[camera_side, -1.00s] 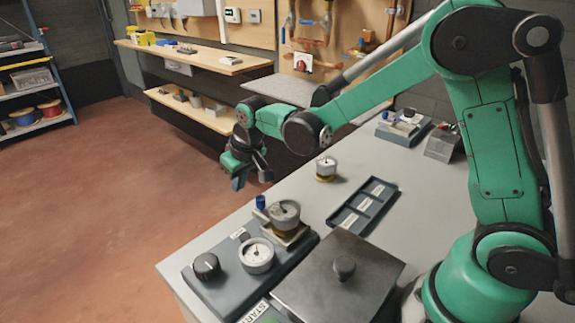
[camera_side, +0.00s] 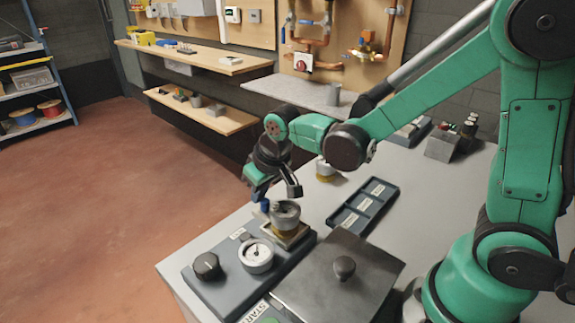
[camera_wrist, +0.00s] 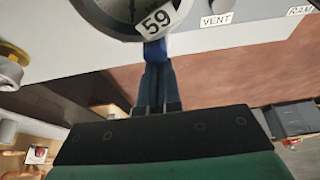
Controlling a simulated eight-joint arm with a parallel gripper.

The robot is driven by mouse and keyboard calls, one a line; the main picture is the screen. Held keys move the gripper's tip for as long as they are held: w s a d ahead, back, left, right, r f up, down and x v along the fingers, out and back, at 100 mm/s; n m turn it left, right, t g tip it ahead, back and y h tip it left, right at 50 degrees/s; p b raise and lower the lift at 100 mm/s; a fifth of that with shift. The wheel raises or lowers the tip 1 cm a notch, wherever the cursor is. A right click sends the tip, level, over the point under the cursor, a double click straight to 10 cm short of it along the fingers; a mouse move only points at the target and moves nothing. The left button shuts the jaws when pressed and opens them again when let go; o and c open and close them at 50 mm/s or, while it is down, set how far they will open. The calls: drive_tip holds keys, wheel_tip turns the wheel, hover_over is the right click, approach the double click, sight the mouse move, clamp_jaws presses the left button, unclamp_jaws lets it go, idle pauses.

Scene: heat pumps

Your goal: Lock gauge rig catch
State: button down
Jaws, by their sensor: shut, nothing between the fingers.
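The gauge rig (camera_side: 222,290) is a dark grey base at the near end of the bench. A round gauge (camera_side: 286,214) with a brass-coloured lower part sits upright in its square seat (camera_side: 291,237). The small blue catch (camera_side: 264,205) stands behind the gauge, partly hidden by my gripper. In the wrist view the blue catch (camera_wrist: 154,50) shows beside the gauge marked 59 (camera_wrist: 157,20). My gripper (camera_wrist: 157,72) is shut and empty, its fingertips close against the catch; I cannot tell whether they touch. In the side view my gripper (camera_side: 264,196) is just above and behind the gauge.
The rig also carries a black knob (camera_side: 207,265) and a white dial (camera_side: 257,256). A lidded dark box (camera_side: 340,285) stands to the right. A labelled tray (camera_side: 363,205) and another gauge (camera_side: 325,170) lie farther back on the bench.

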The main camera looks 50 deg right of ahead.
drive_tip(key=shift+s+f, duration=0.2)
drive_tip(key=shift+s, duration=0.5)
drive_tip(key=shift+w, duration=0.1)
drive_tip(key=w, duration=0.4)
drive_tip(key=shift+w+r, duration=0.45)
drive_tip(key=shift+w, duration=0.05)
drive_tip(key=v, duration=0.9)
drive_tip(key=s+d+f+t, duration=0.1)
drive_tip(key=s+d+t, duration=0.1)
drive_tip(key=s, duration=0.7)
drive_tip(key=shift+s+d+f+t, duration=0.25)
drive_tip(key=shift+s+t, duration=0.05)
drive_tip(key=shift+t, duration=0.2)
